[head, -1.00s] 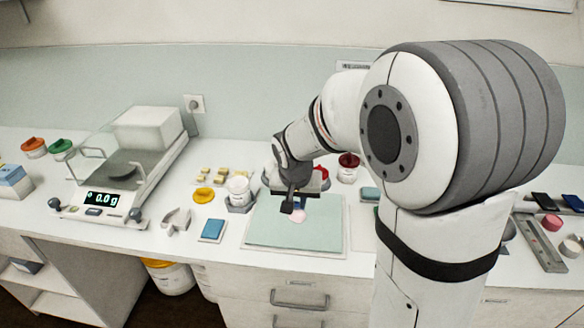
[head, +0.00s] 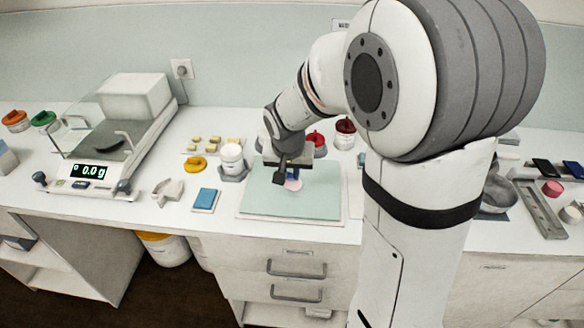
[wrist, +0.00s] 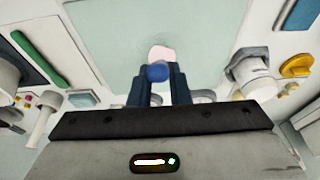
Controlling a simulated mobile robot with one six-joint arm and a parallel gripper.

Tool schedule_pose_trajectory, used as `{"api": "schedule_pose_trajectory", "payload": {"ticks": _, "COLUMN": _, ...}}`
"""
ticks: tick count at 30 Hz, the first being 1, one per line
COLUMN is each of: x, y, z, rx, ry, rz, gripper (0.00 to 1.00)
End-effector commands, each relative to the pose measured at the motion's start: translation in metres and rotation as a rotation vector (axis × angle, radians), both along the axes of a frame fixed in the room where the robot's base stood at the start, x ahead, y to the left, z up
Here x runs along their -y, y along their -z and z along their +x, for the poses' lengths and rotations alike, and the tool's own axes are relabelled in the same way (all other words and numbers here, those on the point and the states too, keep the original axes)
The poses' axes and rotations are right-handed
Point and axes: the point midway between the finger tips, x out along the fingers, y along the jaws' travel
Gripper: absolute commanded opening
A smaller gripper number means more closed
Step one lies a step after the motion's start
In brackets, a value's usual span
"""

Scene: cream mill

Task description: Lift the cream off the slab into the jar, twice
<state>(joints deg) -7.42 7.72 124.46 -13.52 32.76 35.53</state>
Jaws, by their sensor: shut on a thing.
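The slab (head: 265,205) is a pale green plate on a white sheet on the bench; it also fills the upper middle of the wrist view (wrist: 110,45). A small pale pink patch of cream (wrist: 160,52) lies on it, just beyond my fingertips. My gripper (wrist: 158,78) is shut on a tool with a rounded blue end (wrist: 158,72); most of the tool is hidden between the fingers. In the head view my gripper (head: 288,180) is over the slab's back part. The open white jar (head: 232,157) stands in a grey holder, left of the slab.
A yellow lid (head: 194,163) lies left of the jar, near several small yellow blocks. A blue pad (head: 205,199) lies in front. A balance (head: 92,170) reading 0.0 g stands further left. Red-lidded jars (head: 345,133) stand behind the slab. The slab's front half is clear.

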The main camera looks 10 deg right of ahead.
Motion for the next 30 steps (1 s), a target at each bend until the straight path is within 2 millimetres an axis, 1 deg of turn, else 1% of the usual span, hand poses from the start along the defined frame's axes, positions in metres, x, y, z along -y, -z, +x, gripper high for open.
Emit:
{"api": "schedule_pose_trajectory", "payload": {"ticks": 19, "x": 0.0010, "y": 0.0011, "z": 0.0001, "rx": 0.000, "ry": 0.002, "rz": 0.000, "gripper": 0.00}}
{"api": "schedule_pose_trajectory", "payload": {"ticks": 30, "x": 0.0013, "y": 0.0067, "z": 0.0001, "rx": 0.000, "ry": 0.002, "rz": 0.000, "gripper": 0.00}}
